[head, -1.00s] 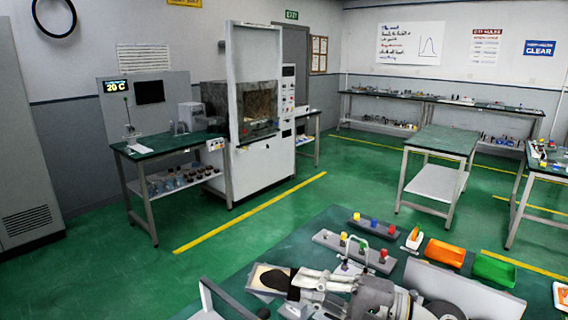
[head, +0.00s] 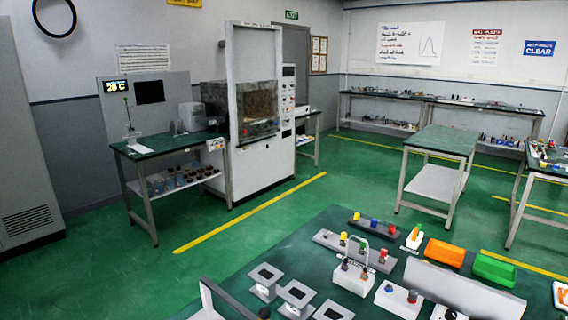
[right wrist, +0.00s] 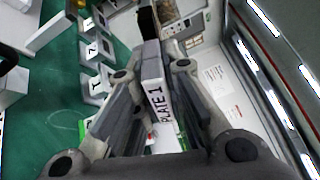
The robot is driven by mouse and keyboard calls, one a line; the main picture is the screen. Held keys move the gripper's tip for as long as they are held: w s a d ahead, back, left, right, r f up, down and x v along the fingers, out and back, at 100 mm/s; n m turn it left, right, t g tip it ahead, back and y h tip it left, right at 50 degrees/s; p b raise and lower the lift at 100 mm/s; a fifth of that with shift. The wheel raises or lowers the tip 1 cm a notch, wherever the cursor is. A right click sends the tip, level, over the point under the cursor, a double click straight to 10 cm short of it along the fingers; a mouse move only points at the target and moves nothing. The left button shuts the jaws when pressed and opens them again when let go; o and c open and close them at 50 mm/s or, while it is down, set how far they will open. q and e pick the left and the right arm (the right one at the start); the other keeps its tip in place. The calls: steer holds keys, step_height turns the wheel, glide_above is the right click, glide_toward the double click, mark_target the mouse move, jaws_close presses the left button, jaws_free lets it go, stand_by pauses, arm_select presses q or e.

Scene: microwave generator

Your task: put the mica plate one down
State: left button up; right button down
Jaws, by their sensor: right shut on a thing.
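In the right wrist view, my right gripper (right wrist: 155,75) is shut on a light block labelled "PLATE 1", the mica plate one (right wrist: 157,98). A dark part extends past the fingertips; the plate's far face is hard to make out. The hold is clear of the bench. Neither gripper shows in the head view. There, white stands with dark tops, including one at the left (head: 265,275) and one in the middle (head: 297,290), stand on the green bench (head: 240,285). The right wrist view shows numbered stands (right wrist: 95,85) to the left of the gripper.
Behind are a grey bar with coloured knobs (head: 330,240), an orange bin (head: 444,253) and a green bin (head: 494,269). A grey panel (head: 460,290) stands at the right.

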steer(key=s+d+m+h, duration=0.3)
steer(key=s+d+h, duration=0.2)
steer(key=shift+s+d+f+t, duration=0.2)
steer(key=shift+d+t, duration=0.05)
steer(key=shift+t, duration=0.15)
